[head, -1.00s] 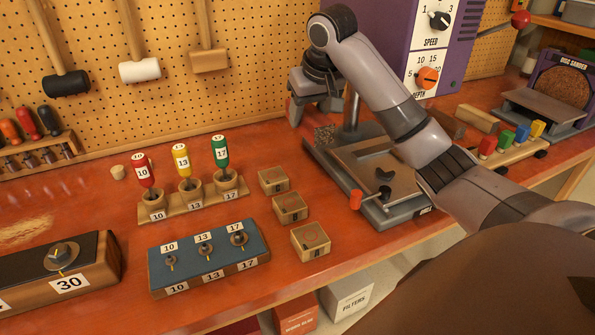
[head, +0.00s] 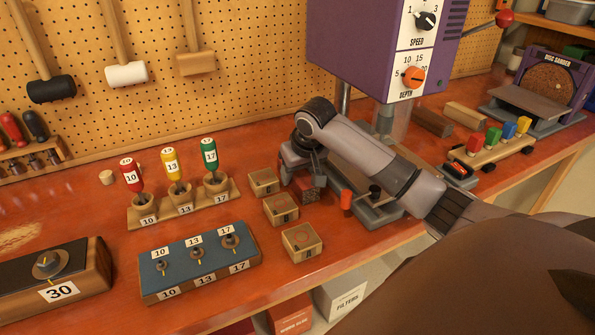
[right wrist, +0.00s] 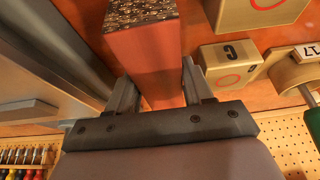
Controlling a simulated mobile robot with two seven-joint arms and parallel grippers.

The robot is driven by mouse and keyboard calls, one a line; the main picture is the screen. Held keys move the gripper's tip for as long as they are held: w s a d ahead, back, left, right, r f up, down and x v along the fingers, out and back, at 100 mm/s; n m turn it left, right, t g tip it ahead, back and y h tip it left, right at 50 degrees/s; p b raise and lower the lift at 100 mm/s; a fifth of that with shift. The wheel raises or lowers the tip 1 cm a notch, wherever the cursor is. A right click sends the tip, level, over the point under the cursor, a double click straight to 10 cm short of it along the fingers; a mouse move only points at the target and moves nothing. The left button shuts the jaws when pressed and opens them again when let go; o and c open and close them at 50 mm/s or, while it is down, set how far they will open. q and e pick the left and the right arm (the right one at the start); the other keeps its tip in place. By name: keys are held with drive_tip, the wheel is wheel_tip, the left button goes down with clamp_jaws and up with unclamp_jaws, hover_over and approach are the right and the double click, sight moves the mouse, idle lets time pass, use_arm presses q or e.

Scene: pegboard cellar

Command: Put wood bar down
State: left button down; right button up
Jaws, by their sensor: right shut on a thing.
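My right gripper (head: 304,178) is shut on a wood bar (right wrist: 148,45) with reddish sides and a dark speckled end. In the head view the bar (head: 311,190) shows below the jaws, low over the bench, right of the square blocks and left of the drill press base. In the right wrist view the bar sits between the two fingers (right wrist: 158,90). I cannot tell whether it touches the bench top. My left gripper is not in view.
Three square wooden blocks (head: 281,209) stand in a row left of the bar. A screwdriver rack (head: 184,202) and a blue-topped block (head: 199,264) are further left. The purple drill press (head: 375,45) stands behind; two more wooden bars (head: 432,122) lie at right.

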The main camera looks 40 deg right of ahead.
drive_tip(key=shift+f, duration=0.1)
drive_tip(key=o, duration=1)
drive_tip(key=shift+c, duration=0.2)
